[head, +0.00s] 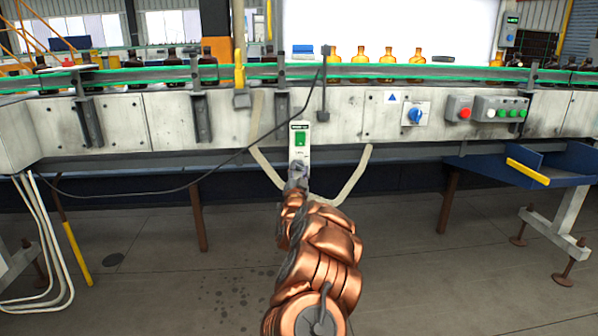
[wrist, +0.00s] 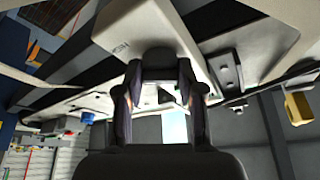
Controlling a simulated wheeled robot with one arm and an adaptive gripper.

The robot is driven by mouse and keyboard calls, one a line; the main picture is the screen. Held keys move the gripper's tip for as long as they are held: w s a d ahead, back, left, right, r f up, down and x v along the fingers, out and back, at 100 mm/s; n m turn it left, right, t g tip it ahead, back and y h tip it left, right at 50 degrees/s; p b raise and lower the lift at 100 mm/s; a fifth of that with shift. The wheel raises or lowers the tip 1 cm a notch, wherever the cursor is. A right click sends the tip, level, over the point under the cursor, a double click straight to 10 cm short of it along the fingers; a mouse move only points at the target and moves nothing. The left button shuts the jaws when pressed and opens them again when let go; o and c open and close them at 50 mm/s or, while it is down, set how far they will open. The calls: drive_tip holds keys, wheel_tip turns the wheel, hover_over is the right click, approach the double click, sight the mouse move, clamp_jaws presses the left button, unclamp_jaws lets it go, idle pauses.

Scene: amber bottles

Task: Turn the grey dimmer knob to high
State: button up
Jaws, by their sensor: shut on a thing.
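A narrow white control box (head: 300,130) hangs on the front of the conveyor, with a green switch (head: 300,138) on its upper part. My gripper (head: 298,174) is at the lower end of this box and covers what is there in the head view. In the wrist view the grey dimmer knob (wrist: 158,57) is a dark round piece on the box face (wrist: 125,33). The fingertips of my gripper (wrist: 160,72) are on either side of it, shut on it. The knob's pointer and any scale marks cannot be made out.
A blue rotary switch (head: 415,116), a red button (head: 464,113) and a panel of green buttons (head: 502,111) sit on the conveyor front to the right. A black cable (head: 228,160) runs left from above the box. Amber bottles (head: 388,56) stand on the conveyor.

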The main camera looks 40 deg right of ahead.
drive_tip(key=o, duration=1.1)
drive_tip(key=shift+o, duration=0.2)
drive_tip(key=shift+s+a+f, duration=0.25)
drive_tip(key=shift+s+a, duration=0.1)
drive_tip(key=v, duration=1.1)
drive_tip(key=shift+w+a+r, duration=0.1)
drive_tip(key=shift+w, duration=0.05)
